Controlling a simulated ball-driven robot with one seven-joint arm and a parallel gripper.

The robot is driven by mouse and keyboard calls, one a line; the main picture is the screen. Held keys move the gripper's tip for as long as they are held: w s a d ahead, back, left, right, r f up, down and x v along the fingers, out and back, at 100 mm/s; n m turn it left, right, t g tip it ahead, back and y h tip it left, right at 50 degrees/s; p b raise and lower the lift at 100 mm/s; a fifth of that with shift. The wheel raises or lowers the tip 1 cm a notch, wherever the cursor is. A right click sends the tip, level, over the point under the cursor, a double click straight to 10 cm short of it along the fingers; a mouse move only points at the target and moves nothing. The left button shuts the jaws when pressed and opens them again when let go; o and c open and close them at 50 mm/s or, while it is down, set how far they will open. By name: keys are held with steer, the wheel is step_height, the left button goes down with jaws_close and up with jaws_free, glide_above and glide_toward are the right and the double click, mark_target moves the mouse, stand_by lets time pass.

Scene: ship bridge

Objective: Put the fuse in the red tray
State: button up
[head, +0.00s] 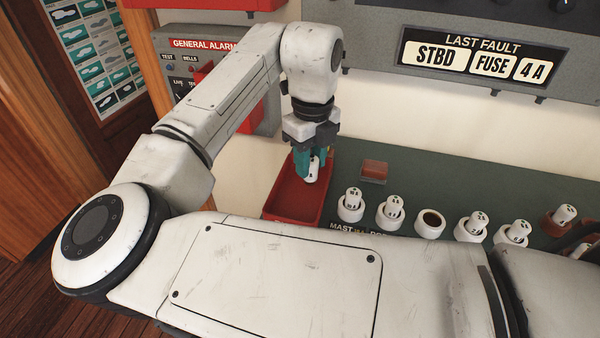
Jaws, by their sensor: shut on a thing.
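The red tray (278,208) sits at the left end of the dark green counter, partly hidden behind my arm. My gripper (311,170) points down over the tray, its teal fingers shut on a white fuse (312,174). The fuse hangs tilted within the tray's outline; I cannot tell whether it touches the tray floor. No other item shows in the visible part of the tray.
Several white fuse holders (350,212) stand in a row to the right, most with fuses in them. One holder (431,222) is empty. A small red block (374,171) lies behind them. A fault sign (483,60) reads STBD FUSE 4A.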

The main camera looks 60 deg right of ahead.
steer(key=w+f, duration=0.1)
steer(key=f, duration=0.1)
steer(key=w+f, duration=0.1)
steer(key=f, duration=0.1)
steer(key=w+d+f+p, duration=0.1)
steer(key=f, duration=0.1)
steer(key=shift+w+d+f, duration=0.1)
steer(key=shift+w+f, duration=0.05)
steer(key=shift+f, duration=0.55)
steer(key=shift+f, duration=0.1)
steer(key=o, duration=1)
step_height(320, 180, up, 12)
steer(key=shift+r+b, duration=0.15)
steer(key=shift+b, duration=0.45)
